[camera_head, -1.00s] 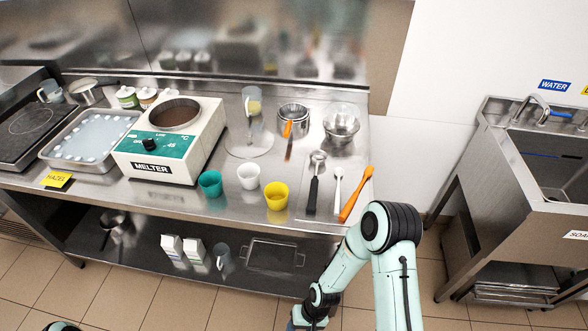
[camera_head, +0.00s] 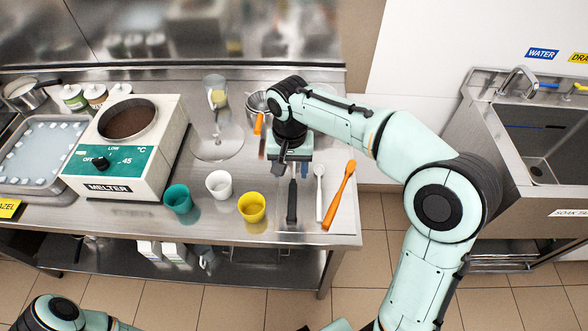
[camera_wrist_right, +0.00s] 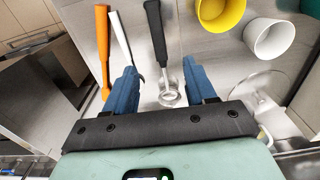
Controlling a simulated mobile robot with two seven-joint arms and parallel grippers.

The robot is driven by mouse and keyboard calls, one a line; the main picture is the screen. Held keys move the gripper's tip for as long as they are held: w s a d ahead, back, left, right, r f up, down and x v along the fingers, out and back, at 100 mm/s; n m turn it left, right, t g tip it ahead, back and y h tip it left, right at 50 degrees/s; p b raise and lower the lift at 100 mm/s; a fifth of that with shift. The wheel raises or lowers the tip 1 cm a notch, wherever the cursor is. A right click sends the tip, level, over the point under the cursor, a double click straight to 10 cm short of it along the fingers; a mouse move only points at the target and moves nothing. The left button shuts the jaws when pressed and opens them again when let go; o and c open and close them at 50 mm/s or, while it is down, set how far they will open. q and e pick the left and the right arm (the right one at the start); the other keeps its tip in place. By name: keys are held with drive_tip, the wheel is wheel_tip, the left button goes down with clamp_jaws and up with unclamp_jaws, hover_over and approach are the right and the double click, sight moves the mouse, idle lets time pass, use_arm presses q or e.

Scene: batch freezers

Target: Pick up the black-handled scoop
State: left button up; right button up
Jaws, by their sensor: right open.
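The black-handled scoop (camera_head: 292,201) lies on the right end of the steel counter, handle toward the front edge. Its metal bowl end is hidden under my right gripper in the head view. In the right wrist view the black handle (camera_wrist_right: 155,35) and the round metal end (camera_wrist_right: 170,96) show between the fingers. My right gripper (camera_wrist_right: 168,88) is open and empty above the scoop's metal end; it also shows in the head view (camera_head: 291,165). My left arm shows only in part at the lower left, and its gripper is out of view.
A white spoon (camera_head: 319,190) and an orange spatula (camera_head: 339,195) lie just right of the scoop. Yellow (camera_head: 252,207), white (camera_head: 219,184) and teal (camera_head: 178,198) cups stand to the left. The melter (camera_head: 126,147) stands farther left. A sink (camera_head: 540,150) is at right.

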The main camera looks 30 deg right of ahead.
hover_over(292, 201)
drive_tip(key=f, duration=0.7)
drive_tip(key=shift+w+f+b, duration=0.2)
drive_tip(key=shift+f+b, duration=0.2)
drive_tip(key=f, duration=0.4)
drive_tip(key=shift+s+f, duration=0.1)
drive_tip(key=shift+s, duration=0.2)
drive_tip(key=shift+f, duration=0.5)
clamp_jaws()
